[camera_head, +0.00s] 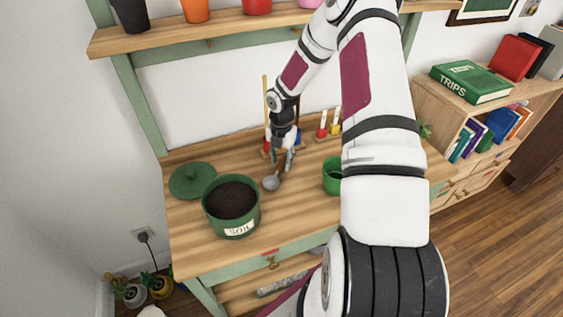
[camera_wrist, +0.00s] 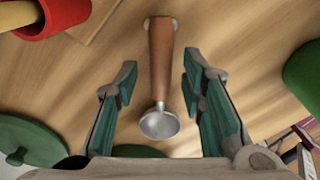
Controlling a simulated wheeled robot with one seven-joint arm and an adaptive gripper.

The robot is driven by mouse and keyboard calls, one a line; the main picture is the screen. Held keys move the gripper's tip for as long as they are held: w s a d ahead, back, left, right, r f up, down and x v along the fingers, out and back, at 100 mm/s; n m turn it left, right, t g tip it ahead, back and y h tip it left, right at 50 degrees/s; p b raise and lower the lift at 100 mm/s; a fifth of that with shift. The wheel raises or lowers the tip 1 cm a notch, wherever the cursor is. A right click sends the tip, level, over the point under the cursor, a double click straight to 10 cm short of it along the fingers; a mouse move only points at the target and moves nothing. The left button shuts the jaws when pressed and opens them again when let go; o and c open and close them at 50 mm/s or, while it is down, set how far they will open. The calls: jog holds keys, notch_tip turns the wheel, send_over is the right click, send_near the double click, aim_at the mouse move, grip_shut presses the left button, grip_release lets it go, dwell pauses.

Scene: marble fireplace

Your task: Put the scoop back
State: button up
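The scoop (camera_wrist: 160,62) has a brown wooden handle and a round grey metal bowl. In the wrist view it lies between my gripper's two fingers, its bowl nearest the palm. My gripper (camera_wrist: 158,85) is open, with a visible gap on both sides of the handle. In the head view the scoop's bowl (camera_head: 271,183) shows on the wooden table, just below my gripper (camera_head: 282,158), which hides most of the handle. The green pot labelled SOIL (camera_head: 238,228), full of dark soil, stands to the lower left of the scoop.
A green lid (camera_head: 193,180) lies left of the pot. A green cup (camera_head: 332,178) stands right of the scoop. Red- and yellow-handled tools (camera_head: 323,126) stand at the table's back. A red object (camera_wrist: 62,14) is at the wrist view's upper left. A shelf (camera_head: 165,39) with pots hangs above.

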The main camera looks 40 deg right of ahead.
aim_at(282, 161)
notch_tip(282, 161, up, 11)
dwell(0.3)
jog(key=shift+f, duration=0.1)
dwell(0.4)
